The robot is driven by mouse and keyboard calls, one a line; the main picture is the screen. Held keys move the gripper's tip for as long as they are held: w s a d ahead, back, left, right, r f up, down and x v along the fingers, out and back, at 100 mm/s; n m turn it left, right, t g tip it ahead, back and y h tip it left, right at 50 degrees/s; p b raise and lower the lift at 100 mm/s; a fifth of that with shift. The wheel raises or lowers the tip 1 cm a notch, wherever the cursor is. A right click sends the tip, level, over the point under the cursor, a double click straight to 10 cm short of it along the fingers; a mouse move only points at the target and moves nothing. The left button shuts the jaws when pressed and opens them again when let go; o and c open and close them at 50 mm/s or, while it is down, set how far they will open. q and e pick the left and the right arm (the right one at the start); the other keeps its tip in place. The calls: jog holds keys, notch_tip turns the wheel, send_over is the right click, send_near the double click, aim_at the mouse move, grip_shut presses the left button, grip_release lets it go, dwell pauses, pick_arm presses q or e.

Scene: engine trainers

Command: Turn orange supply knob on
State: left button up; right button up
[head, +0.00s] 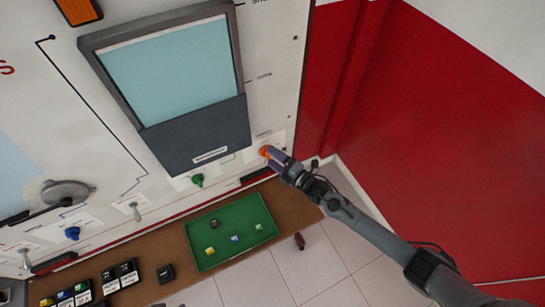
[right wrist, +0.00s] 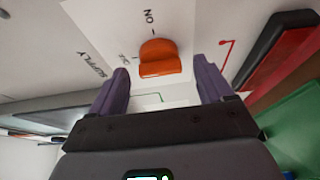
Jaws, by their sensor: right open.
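The orange supply knob (right wrist: 160,58) sticks out of the white panel in the right wrist view, with "SUPPLY", "ON" and a partly hidden second label printed around it. In the head view the knob (head: 264,152) is a small orange spot at the panel's lower right. My right gripper (right wrist: 162,88) is open, its two purple fingers on either side of the knob's near side, with gaps showing between fingers and knob. In the head view the right gripper (head: 272,156) reaches the knob from the lower right and partly hides it. My left gripper is not in view.
A green knob (head: 197,181) and a blue knob (head: 72,233) sit on the same panel. A dark-framed screen (head: 170,82) juts above. A green tray (head: 230,230) with several small cubes lies on the brown shelf (head: 165,240) below. A red wall (head: 440,130) stands right.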

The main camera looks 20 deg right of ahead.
jog(key=shift+w+a, duration=0.25)
jog(key=shift+w, duration=0.2)
jog(key=c, duration=1)
jog(key=shift+c, duration=0.2)
